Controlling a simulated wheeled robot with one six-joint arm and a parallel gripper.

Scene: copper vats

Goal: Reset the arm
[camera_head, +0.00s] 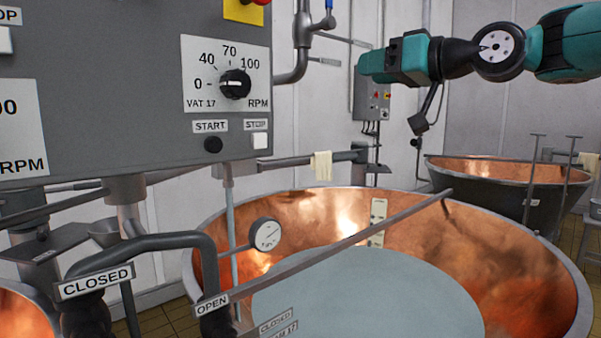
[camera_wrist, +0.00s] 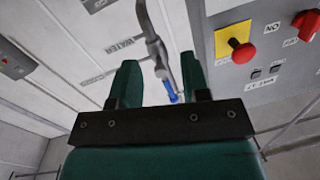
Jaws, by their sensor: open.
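My arm reaches in from the upper right of the head view, above the vats. My teal gripper (camera_head: 368,66) points left there, high over the back of the large copper vat (camera_head: 510,265). In the wrist view the two teal fingers of my gripper (camera_wrist: 160,78) stand apart with nothing held. A grey water pipe with a blue handle (camera_wrist: 171,92) shows between them. It looks to be beyond the fingers, but its distance is hard to tell.
A grey control panel (camera_head: 120,100) with a speed dial (camera_head: 235,84) fills the upper left. A dial gauge (camera_head: 266,234) and a slanted bar (camera_head: 345,243) cross the vat, which holds pale liquid (camera_head: 370,300). A second copper vat (camera_head: 490,170) stands behind right. An emergency button (camera_wrist: 242,53) shows right in the wrist view.

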